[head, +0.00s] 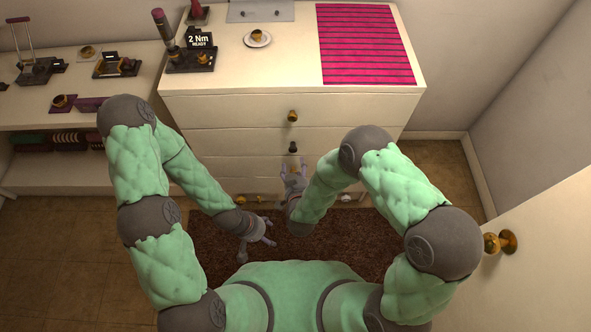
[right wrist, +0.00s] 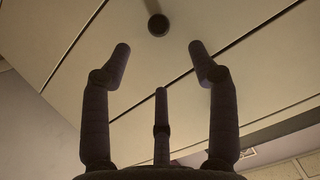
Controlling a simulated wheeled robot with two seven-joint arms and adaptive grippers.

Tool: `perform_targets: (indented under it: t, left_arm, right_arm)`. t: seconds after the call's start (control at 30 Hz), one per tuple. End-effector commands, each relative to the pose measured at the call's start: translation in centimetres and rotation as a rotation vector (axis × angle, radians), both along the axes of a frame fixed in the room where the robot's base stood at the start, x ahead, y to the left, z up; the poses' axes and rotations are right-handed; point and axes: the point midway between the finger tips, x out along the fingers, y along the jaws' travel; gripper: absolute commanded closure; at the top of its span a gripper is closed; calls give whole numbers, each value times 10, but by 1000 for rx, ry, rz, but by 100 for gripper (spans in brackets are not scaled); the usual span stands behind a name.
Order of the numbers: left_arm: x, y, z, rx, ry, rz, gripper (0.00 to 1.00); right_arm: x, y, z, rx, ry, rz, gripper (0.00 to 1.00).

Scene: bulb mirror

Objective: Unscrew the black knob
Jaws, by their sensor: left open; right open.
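The black knob (head: 292,147) is on a drawer front of the white dresser (head: 220,113), below a brass knob (head: 292,116). In the right wrist view the black knob (right wrist: 158,26) is dark and round, beyond the fingertips and roughly centred between them. My right gripper (head: 293,166) is open and empty, just below the knob in the head view. Its fingers (right wrist: 159,58) are spread, with a gap between them and the knob. My left gripper (head: 269,232) is open and empty, lower and to the left, over the brown rug.
The dresser top holds a dark tool stand (head: 192,60) with a "2 Nm" sign, a cup on a saucer (head: 257,42) and a pink striped mat (head: 367,45). A shelf unit (head: 80,80) stands left. A white door with a brass knob (head: 500,242) is at right.

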Motion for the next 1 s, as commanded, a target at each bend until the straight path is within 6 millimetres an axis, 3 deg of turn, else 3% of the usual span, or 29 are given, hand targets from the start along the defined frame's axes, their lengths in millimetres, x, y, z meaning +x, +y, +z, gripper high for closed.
perform_targets:
  t: [0.6,1.0]
  left_arm:
    - [1,0,-33,1,-3,2,33]
    - [2,0,-36,1,-4,3,33]
  right_arm:
    - [82,5,-37,1,3,-1,40]
    - [94,5,-40,1,4,0,40]
